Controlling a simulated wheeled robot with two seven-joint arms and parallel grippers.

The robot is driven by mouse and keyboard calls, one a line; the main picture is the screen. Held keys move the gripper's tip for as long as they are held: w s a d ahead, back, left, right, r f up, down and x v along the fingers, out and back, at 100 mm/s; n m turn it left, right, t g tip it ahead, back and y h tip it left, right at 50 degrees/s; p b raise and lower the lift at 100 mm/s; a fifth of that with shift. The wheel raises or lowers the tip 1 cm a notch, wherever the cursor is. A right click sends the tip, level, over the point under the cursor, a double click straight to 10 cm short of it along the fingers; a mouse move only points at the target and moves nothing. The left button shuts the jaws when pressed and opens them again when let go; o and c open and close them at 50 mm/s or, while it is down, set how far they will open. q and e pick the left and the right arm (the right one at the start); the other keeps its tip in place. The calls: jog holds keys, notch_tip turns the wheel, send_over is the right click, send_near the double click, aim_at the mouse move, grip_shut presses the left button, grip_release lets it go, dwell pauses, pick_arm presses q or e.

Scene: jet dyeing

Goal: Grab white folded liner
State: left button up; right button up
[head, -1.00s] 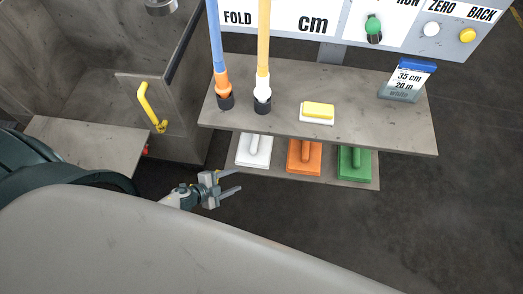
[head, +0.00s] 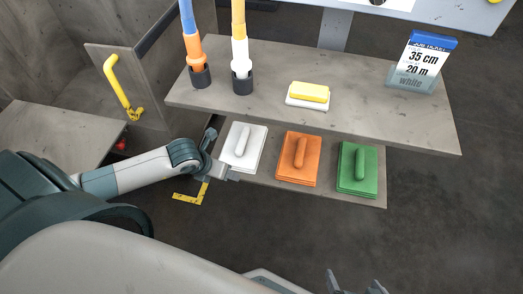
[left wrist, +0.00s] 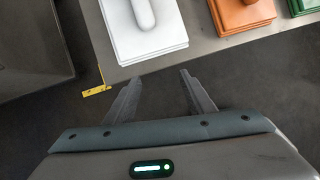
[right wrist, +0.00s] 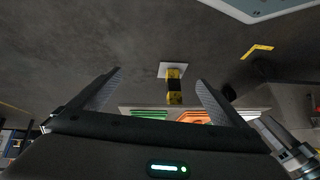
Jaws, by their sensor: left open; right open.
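The white folded liner (head: 243,148) is a flat white stack with a raised grip on top. It lies at the left end of the lower shelf (head: 325,190). My left gripper (head: 226,172) is at its near left corner, partly hidden by its own wrist. In the left wrist view the liner (left wrist: 150,42) lies just beyond the open fingers (left wrist: 160,88), with nothing between them. My right gripper (head: 356,284) is at the bottom edge of the head view, open and empty. Its open fingers also show in the right wrist view (right wrist: 158,82).
An orange stack (head: 298,158) and a green stack (head: 357,170) lie right of the liner. The upper shelf (head: 350,105) overhangs behind, with a yellow-and-white block (head: 308,95), a label card (head: 422,65) and two upright poles. A yellow floor mark (head: 190,198) lies below.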

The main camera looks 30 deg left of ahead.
pick_arm(q)
jog(key=shift+w+a+r+m+t+y+b, duration=0.3)
jog(key=shift+w+a+r+t+y+b, duration=0.25)
jog(key=shift+a+r+y, duration=0.4)
pick_arm(e)
jog(key=shift+d+r, duration=0.2)
jog(key=shift+r, duration=0.3)
jog(key=shift+d+r, duration=0.15)
jog(key=shift+r, duration=0.35)
pick_arm(q)
jog(key=shift+w, duration=0.2)
send_near(242, 139)
jog(key=shift+s+a+f, duration=0.1)
jog(key=shift+s+f, duration=0.05)
jog(key=shift+f, duration=2.4)
pick_arm(e)
jog(key=shift+t, duration=0.3)
pick_arm(q)
jog(key=shift+w, duration=0.7)
jog(key=shift+w+f, duration=0.35)
jog(key=shift+w, duration=0.25)
jog(key=shift+w+f, duration=0.4)
jog(key=shift+w, duration=0.2)
jog(key=shift+w+a+f, duration=0.1)
jog(key=shift+w+f, duration=0.25)
jog(key=shift+f, duration=0.2)
pick_arm(e)
jog(key=shift+w+a+r, duration=0.1)
jog(key=shift+a, duration=0.15)
